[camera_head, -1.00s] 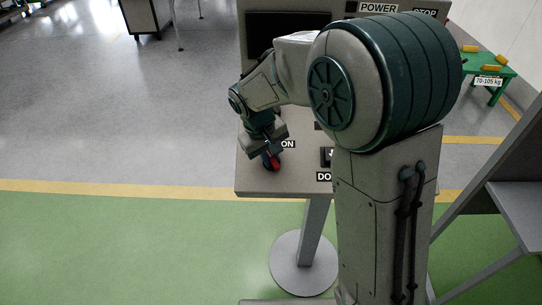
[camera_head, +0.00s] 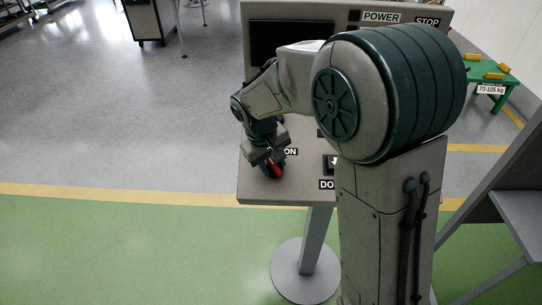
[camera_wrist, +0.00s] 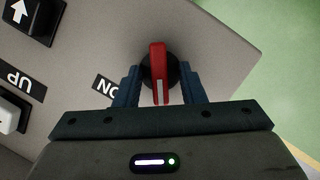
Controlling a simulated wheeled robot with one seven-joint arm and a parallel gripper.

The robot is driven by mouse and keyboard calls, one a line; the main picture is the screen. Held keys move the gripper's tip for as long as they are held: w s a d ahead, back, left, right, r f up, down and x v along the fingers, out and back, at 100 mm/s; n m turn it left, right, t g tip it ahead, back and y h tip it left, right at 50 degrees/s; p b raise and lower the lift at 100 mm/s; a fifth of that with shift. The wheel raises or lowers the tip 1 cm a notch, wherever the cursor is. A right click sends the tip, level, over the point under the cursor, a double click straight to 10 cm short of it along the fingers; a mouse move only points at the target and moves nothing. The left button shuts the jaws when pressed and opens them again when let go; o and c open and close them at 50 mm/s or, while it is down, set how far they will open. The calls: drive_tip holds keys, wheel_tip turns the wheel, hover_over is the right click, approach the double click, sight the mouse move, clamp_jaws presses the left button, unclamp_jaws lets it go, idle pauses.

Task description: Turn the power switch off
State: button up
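The power switch (camera_wrist: 159,66) is a red rotary handle on a black round base, on the grey console panel. In the wrist view its handle points nearly straight up the picture, with a white mark on its near end. My gripper (camera_wrist: 159,92) has its two dark blue fingers on either side of the switch, with gaps to the red handle. In the head view the red switch (camera_head: 276,170) shows at the panel's lower left, just below my gripper (camera_head: 270,160). An "ON" label (camera_wrist: 106,87) lies beside the switch.
The console (camera_head: 258,188) stands on a post with a round foot. A green table (camera_head: 500,76) with yellow pieces stands at the right.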

drive_tip(key=v, duration=1.3)
drive_tip(key=shift+r+b, duration=0.4)
drive_tip(key=s+d+f+m+y, duration=0.1)
drive_tip(key=s+d+f+m, duration=0.2)
drive_tip(key=s+d, duration=0.5)
drive_tip(key=s+d+f+m+t+y, duration=0.1)
drive_tip(key=s+d+f+m, duration=0.2)
drive_tip(key=s+d, duration=0.6)
drive_tip(key=shift+s+t, duration=0.3)
drive_tip(key=shift+s, duration=0.05)
